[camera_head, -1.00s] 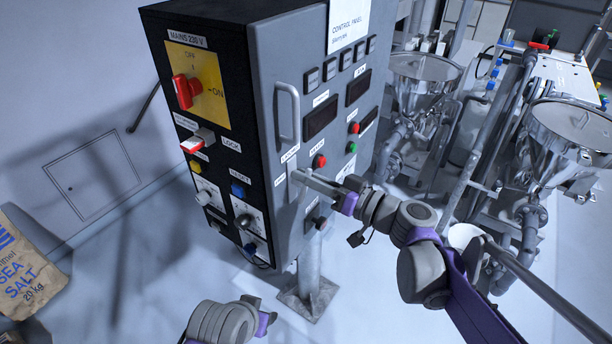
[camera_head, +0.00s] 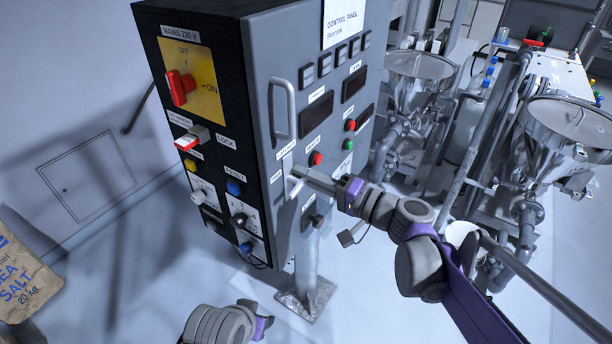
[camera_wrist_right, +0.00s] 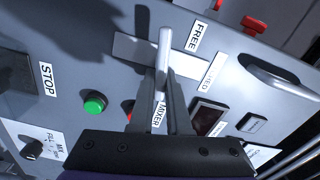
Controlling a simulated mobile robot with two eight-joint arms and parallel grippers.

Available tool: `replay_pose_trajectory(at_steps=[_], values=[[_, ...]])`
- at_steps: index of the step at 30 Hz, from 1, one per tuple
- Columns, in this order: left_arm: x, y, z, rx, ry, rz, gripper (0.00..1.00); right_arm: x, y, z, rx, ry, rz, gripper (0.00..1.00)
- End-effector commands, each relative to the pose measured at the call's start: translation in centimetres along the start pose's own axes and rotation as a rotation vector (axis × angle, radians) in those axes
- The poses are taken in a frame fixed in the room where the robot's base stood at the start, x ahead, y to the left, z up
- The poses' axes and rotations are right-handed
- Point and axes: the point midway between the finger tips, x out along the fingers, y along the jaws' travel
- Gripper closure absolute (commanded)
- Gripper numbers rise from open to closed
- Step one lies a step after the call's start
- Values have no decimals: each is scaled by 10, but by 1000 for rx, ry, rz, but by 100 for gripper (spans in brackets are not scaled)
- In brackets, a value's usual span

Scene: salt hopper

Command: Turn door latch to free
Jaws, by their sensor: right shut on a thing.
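The door latch is a pale lever (camera_wrist_right: 165,52) on a light backing plate (camera_wrist_right: 132,47), on the grey front of the control cabinet (camera_head: 262,100). In the right wrist view, my right gripper (camera_wrist_right: 164,88) has one finger on each side of the lever and is shut on it. The FREE label (camera_wrist_right: 197,35) is beside the lever, and a second label below it is partly hidden. In the head view, the right gripper (camera_head: 303,173) reaches the latch from the right and hides part of it. My left gripper (camera_head: 262,325) is low in the picture, away from the cabinet; its fingers are unclear.
A door handle (camera_head: 283,108) stands out above the latch. Red (camera_head: 316,158) and green (camera_head: 348,145) buttons are close to the right gripper. A red mains switch (camera_head: 180,88) is on the side face. Steel hoppers (camera_head: 420,66) stand right; a salt sack (camera_head: 22,275) lies left.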

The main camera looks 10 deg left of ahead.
Motion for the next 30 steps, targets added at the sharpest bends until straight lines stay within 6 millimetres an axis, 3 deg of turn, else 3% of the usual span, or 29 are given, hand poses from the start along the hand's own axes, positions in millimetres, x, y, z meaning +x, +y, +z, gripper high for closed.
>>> replay_pose_trajectory(at_steps=[12,29,30], values=[[5,0,5,0,-4,0,50,0,5,1,200,-1,1,100],[5,0,6,0,-5,0,50,0,5,1,231,-1,1,100],[5,0,6,0,-5,0,50,0,5,1,231,-1,1,83]])
